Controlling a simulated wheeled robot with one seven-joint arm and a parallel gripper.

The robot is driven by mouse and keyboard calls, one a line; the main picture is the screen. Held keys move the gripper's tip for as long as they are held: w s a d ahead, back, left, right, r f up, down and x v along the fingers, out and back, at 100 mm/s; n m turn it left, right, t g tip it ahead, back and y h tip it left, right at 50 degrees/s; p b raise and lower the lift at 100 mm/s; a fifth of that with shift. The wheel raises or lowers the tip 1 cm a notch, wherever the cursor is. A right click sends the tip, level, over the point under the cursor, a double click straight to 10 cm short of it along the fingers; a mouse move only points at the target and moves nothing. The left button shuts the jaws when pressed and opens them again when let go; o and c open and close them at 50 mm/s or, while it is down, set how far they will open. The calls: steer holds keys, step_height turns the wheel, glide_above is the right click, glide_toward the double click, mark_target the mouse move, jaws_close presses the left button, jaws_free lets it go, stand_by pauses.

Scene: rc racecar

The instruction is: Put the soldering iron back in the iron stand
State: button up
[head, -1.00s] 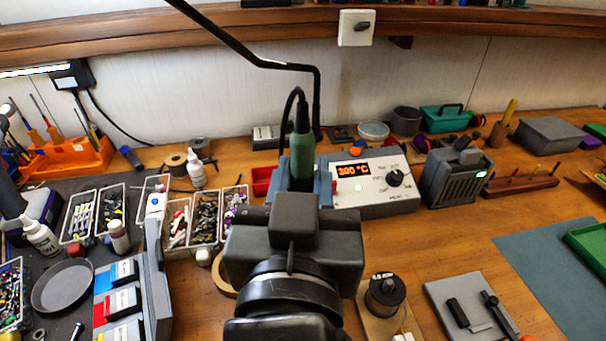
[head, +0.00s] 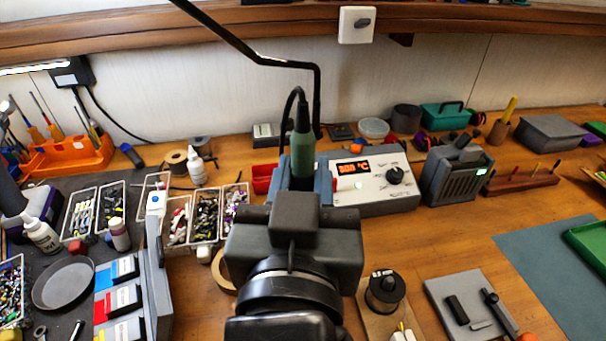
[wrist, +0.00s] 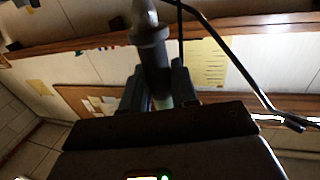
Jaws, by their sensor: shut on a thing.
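The soldering iron (head: 303,150) has a green handle and stands about upright, with its black cord looping from the top. My gripper (head: 304,177), with blue-grey fingers, is shut on the handle's lower part. In the wrist view the iron (wrist: 152,50) shows as a dark, collared shaft between the fingers (wrist: 158,92). The iron's tip is hidden in the head view by my gripper and wrist. I cannot make out the iron stand; anything behind my wrist is hidden.
A soldering station (head: 378,188) with a lit display stands just right of my gripper, with a dark vented box (head: 455,178) beyond it. Parts trays (head: 207,215) and a red bin (head: 262,178) are close on the left. A black bent arm (head: 316,95) rises behind the iron.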

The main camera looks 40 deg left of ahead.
steer(key=shift+f, duration=0.15)
steer(key=shift+f+b, duration=0.35)
steer(key=shift+b, duration=0.05)
steer(key=shift+f+b, duration=3.05)
steer(key=shift+f, duration=0.95)
steer(key=o, duration=1.4)
steer(key=shift+o, duration=0.2)
steer(key=shift+s, duration=0.1)
steer(key=s+d+r+p, duration=0.1)
steer(key=s+d+r, duration=0.1)
steer(key=s+d, duration=0.2)
steer(key=shift+s, duration=0.8)
